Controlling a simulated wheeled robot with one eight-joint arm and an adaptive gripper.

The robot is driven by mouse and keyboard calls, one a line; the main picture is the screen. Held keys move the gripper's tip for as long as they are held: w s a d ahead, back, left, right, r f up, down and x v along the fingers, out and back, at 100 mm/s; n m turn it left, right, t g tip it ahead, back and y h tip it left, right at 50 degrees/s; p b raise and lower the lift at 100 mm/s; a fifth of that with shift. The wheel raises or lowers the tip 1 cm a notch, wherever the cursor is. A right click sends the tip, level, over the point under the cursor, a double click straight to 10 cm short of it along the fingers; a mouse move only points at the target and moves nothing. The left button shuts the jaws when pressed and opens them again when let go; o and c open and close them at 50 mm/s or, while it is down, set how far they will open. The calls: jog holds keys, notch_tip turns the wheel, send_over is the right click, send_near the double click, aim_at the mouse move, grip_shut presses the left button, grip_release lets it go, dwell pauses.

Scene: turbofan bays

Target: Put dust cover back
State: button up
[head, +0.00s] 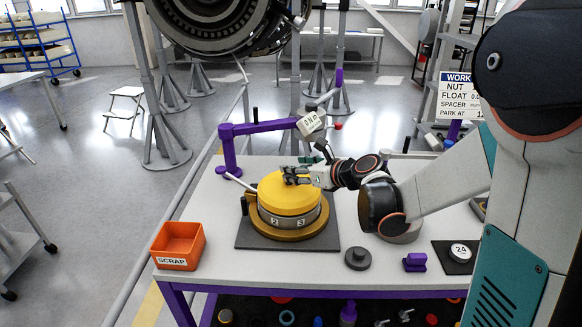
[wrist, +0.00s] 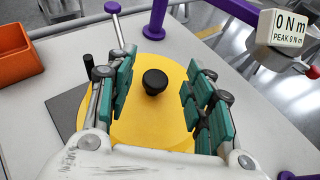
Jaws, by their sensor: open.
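The dust cover (head: 287,196) is a yellow disc that lies flat on top of a round metal unit (head: 290,222) marked 2 and 3. In the wrist view the yellow cover (wrist: 152,124) has a black knob (wrist: 155,81) standing up at its middle. My gripper (head: 296,174) is over the cover. In the wrist view its green-padded fingers (wrist: 158,84) are open, one on each side of the knob, with a gap to it on both sides. Whether the cover is fully seated cannot be told.
A purple arm (head: 262,128) with a white readout (wrist: 284,28) showing 0 Nm rises behind the unit. An orange scrap bin (head: 178,246) is at the table's left. A dark round part (head: 357,258), a purple block (head: 415,262) and a disc marked 24 (head: 460,252) lie at right.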

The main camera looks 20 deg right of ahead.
jog(key=p+v, duration=0.2)
jog(key=v, duration=0.6)
jog(key=shift+s+r, duration=0.2)
jog(key=shift+s, duration=0.1)
jog(key=shift+r, duration=0.1)
